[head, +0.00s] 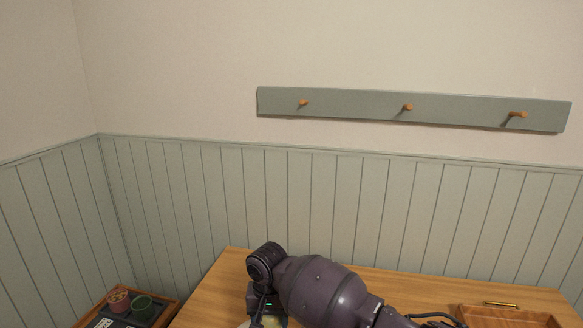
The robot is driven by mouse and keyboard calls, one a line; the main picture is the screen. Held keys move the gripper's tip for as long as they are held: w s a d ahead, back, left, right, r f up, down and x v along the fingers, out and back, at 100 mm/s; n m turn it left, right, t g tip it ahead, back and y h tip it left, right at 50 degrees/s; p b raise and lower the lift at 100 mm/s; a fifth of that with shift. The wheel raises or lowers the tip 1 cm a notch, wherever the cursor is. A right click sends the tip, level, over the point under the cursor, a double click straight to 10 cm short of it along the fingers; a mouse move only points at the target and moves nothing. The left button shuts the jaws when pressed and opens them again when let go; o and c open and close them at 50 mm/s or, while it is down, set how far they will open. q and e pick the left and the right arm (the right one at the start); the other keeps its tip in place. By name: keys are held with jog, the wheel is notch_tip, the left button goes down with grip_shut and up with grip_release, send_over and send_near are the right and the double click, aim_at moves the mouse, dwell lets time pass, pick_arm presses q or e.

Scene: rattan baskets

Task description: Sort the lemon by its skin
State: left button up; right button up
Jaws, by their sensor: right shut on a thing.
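My right arm reaches in from the lower right. My right gripper (264,318) points down over the wooden table at the bottom edge of the head view, largely hidden by its own wrist and cut off by the frame. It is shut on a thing. A small pale yellowish patch (274,322) beside the fingers looks like part of the lemon, but its skin cannot be made out. No rattan basket can be made out. My left gripper is not in view.
The wooden table (221,285) is bare at its back left. A wooden tray (505,317) with a brass handle is at the lower right. A dark tray (122,322) with a pink pot (117,300) and a green pot (143,307) is lower left. A peg rail (355,104) hangs on the wall.

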jog(key=shift+f, duration=0.1)
dwell(0.3)
jog(key=shift+f+b, duration=0.5)
jog(key=shift+f, duration=1.45)
jog(key=shift+f+b, duration=0.85)
jog(key=shift+f, duration=0.9)
dwell(0.8)
jog(key=o, duration=1.1)
